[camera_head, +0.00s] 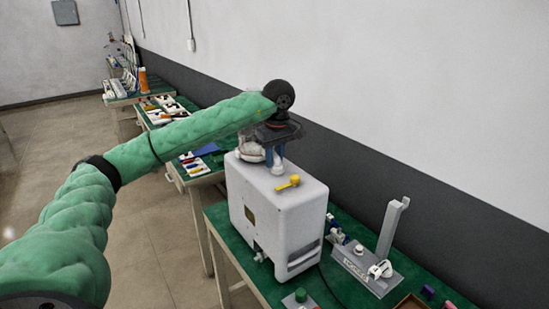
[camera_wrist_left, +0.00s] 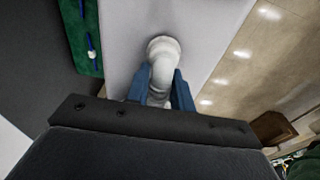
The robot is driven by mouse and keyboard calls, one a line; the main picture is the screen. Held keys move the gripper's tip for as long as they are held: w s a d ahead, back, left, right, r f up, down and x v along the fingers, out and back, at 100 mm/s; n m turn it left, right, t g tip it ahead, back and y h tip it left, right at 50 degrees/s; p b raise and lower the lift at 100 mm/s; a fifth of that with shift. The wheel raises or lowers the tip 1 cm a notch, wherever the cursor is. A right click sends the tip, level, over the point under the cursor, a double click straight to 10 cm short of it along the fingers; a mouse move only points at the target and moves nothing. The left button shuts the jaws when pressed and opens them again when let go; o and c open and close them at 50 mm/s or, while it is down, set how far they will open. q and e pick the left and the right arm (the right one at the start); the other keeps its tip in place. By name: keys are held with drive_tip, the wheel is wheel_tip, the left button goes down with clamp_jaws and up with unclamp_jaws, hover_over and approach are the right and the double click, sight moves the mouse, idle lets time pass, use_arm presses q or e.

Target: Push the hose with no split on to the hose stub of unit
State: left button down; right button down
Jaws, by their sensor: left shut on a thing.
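The white unit (camera_head: 275,205), a boxy housing with a yellow lever (camera_head: 288,183) on top, stands on a green-topped table. My left gripper (camera_head: 274,157) points down over its top, behind the lever, with its blue fingers shut on a white curved tube. In the left wrist view the blue fingers (camera_wrist_left: 159,92) are on both sides of the tube (camera_wrist_left: 160,70). The tube's far end meets a round collar at the white surface; I cannot tell whether it is seated there. A pale rounded piece (camera_head: 249,151) shows beside the fingers. No split is visible. My right gripper is out of view.
A grey stand with an upright post (camera_head: 390,232) and small fittings is right of the unit. The wall (camera_head: 430,110) is close behind. More tables with tools (camera_head: 165,110) recede at left.

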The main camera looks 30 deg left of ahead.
use_arm(q)
drive_tip(key=c, duration=1.1)
unclamp_jaws()
drive_tip(key=shift+d+r+b, duration=0.1)
drive_tip(key=shift+r+b, duration=0.2)
drive_tip(key=shift+r, duration=0.25)
drive_tip(key=shift+s+d+r+b, duration=0.15)
drive_tip(key=shift+r+b, duration=0.1)
drive_tip(key=shift+r, duration=1.4)
drive_tip(key=shift+w+d+r+b, duration=0.1)
drive_tip(key=shift+r+b, duration=0.1)
drive_tip(key=shift+r, duration=1.4)
